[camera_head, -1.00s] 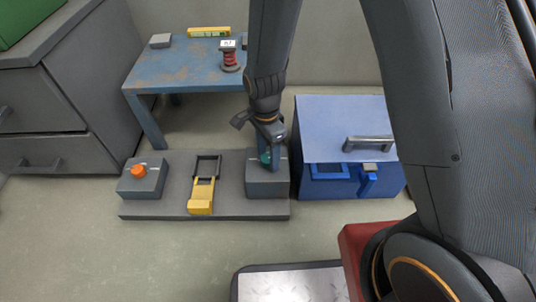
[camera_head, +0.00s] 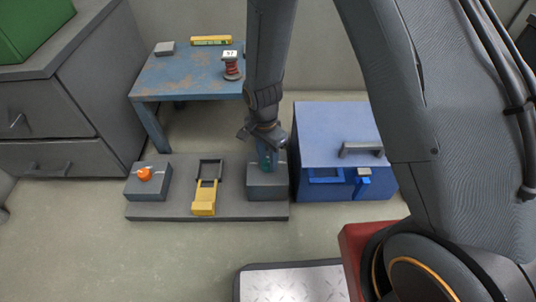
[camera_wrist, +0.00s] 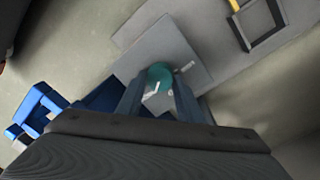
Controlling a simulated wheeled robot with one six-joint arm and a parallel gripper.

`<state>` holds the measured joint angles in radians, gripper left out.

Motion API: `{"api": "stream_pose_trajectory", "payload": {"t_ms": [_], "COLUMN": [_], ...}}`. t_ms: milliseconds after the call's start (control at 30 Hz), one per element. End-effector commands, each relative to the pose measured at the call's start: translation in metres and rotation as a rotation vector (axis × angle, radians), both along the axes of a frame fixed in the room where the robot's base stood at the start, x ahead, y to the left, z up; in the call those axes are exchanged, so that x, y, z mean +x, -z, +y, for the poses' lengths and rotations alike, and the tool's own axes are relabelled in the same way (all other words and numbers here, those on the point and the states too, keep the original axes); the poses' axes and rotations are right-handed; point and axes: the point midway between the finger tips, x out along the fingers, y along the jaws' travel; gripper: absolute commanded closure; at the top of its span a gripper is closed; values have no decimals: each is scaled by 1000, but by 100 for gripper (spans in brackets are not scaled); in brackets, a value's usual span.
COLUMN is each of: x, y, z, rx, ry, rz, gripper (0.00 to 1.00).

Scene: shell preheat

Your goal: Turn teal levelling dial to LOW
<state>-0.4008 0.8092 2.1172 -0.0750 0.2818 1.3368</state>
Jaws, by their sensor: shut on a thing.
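The teal levelling dial (camera_wrist: 160,74) sits on a grey block (camera_wrist: 182,48) in the wrist view, between my gripper's two fingers. My gripper (camera_wrist: 158,90) is shut on the dial. A pale mark shows on the dial, and a small white label lies on the block beside it; I cannot read the label or tell the setting. In the head view my gripper (camera_head: 267,162) points down onto the grey block (camera_head: 267,186) at the right end of a grey base plate, and the fingers largely hide the dial.
The base plate (camera_head: 170,210) also carries a yellow latch (camera_head: 204,206) and a block with an orange knob (camera_head: 145,174). A blue box (camera_head: 335,130) with a grey handle stands close to the right. A worn blue table (camera_head: 190,75) with a red spool (camera_head: 232,68) stands behind.

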Motion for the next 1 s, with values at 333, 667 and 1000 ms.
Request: {"api": "stream_pose_trajectory", "payload": {"t_ms": [333, 667, 1000], "x": [-2, -3, -2], "y": [-4, -3, -2], "z": [1, 2, 4], "rx": [-1, -1, 0], "ry": [-326, -640, -963], "rz": [4, 5, 3], "gripper": [89, 89, 89]}}
